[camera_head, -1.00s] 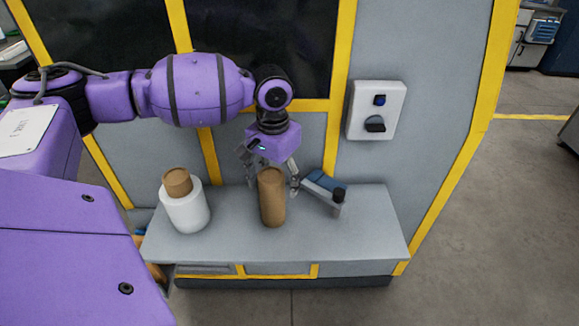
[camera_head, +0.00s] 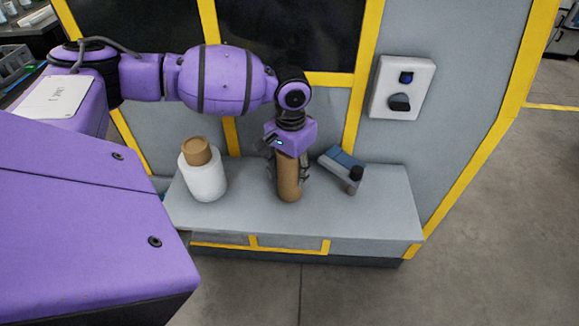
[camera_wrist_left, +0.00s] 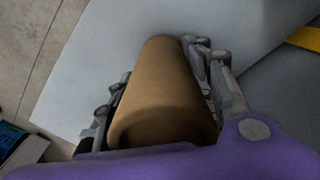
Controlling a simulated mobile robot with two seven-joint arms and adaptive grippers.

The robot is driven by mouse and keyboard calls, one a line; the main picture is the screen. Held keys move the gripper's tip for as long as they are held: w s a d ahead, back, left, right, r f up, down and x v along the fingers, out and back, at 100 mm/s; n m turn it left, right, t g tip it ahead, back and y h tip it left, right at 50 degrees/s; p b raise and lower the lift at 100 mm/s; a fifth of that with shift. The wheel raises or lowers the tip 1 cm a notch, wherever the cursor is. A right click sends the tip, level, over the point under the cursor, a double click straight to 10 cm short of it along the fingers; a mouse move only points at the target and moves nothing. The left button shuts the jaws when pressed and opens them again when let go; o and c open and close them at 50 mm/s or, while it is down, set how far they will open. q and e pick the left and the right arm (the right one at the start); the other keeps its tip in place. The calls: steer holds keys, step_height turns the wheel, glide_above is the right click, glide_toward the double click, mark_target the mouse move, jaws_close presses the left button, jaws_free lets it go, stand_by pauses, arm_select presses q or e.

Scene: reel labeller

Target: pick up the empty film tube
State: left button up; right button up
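The empty film tube (camera_head: 289,184) is a plain brown cardboard cylinder standing upright on the grey shelf (camera_head: 330,208). My left gripper (camera_head: 291,171) is over it from above, with a finger on either side. In the left wrist view the tube (camera_wrist_left: 163,95) fills the space between the two fingers (camera_wrist_left: 160,85), and both lie against its sides, so the gripper looks shut on it. The tube's upper end is partly hidden by the purple gripper body. Its foot appears to rest on the shelf. My right gripper is not in view.
A white film roll with a brown core (camera_head: 207,180) stands left on the shelf. A grey-blue arm with a black knob (camera_head: 354,176) is close to the tube's right. The machine wall with a switch box (camera_head: 401,88) rises behind. The front right of the shelf is clear.

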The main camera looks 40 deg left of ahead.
arm_select(q)
steer(key=shift+c, duration=1.8)
steer(key=shift+r, duration=0.35)
step_height(320, 180, up, 10)
steer(key=shift+f+p, duration=0.15)
steer(key=shift+p, duration=0.3)
steer(key=shift+r+p, duration=2.25)
steer(key=shift+r, duration=1.1)
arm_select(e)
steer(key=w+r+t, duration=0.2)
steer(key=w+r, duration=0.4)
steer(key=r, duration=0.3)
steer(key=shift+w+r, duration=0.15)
arm_select(q)
steer(key=shift+f, duration=0.15)
